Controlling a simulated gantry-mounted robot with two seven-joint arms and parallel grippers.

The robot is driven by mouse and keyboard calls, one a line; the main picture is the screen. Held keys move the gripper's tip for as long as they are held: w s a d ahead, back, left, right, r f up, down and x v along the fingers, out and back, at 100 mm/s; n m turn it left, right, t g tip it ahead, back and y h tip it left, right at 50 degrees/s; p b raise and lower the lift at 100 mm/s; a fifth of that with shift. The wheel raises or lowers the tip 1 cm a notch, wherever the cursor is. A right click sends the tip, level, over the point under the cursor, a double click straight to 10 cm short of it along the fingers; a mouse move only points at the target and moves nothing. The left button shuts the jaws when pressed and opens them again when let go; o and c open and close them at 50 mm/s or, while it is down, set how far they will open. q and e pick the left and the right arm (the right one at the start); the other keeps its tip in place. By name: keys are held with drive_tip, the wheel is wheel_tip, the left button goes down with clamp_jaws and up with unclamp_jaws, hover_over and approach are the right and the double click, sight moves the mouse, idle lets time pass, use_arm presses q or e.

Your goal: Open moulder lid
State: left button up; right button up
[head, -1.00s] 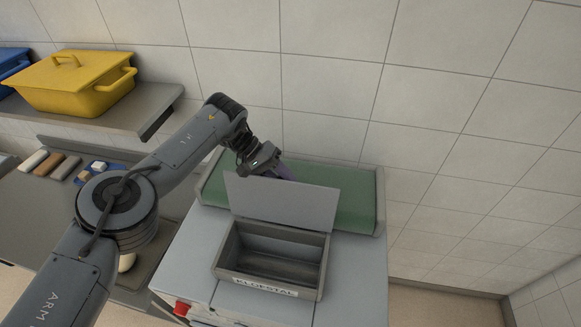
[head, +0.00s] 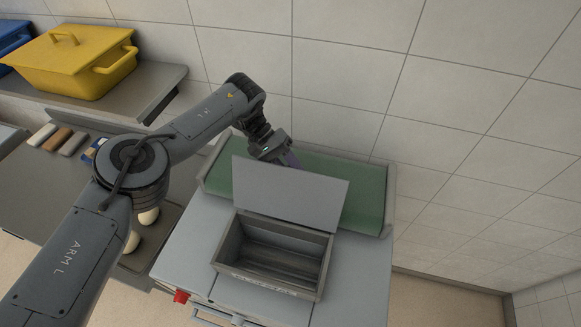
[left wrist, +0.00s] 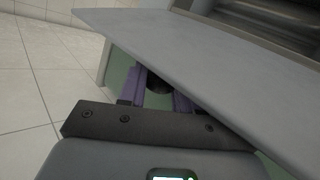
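The moulder is a pale grey machine with an open grey hopper (head: 272,258) on top. Its flat grey lid (head: 290,190) stands raised at the hopper's back edge, leaving the hopper's inside visible and empty. My left gripper (head: 289,160) is behind the lid, its tips hidden there in the head view. In the left wrist view the lid (left wrist: 215,70) slants across the purple fingers (left wrist: 159,92). My right gripper is not in view.
A green belt (head: 365,200) lies behind the lid. A yellow lidded pot (head: 75,65) stands on a shelf (head: 150,90) at the upper left. Pale round pieces (head: 148,217) lie left of the moulder. A red knob (head: 180,296) is at its front left. The tiled wall is behind.

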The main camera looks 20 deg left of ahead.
use_arm(q)
drive_tip(key=o, duration=0.3)
drive_tip(key=shift+d, duration=0.15)
drive_tip(key=shift+o, duration=0.2)
drive_tip(key=shift+w+a+r+b, duration=0.1)
drive_tip(key=shift+a+r+b, duration=0.15)
drive_tip(key=shift+a, duration=0.2)
drive_tip(key=b+v, duration=0.2)
drive_tip(key=v, duration=0.8)
drive_tip(key=shift+d+r, duration=0.1)
drive_tip(key=shift+d, duration=0.05)
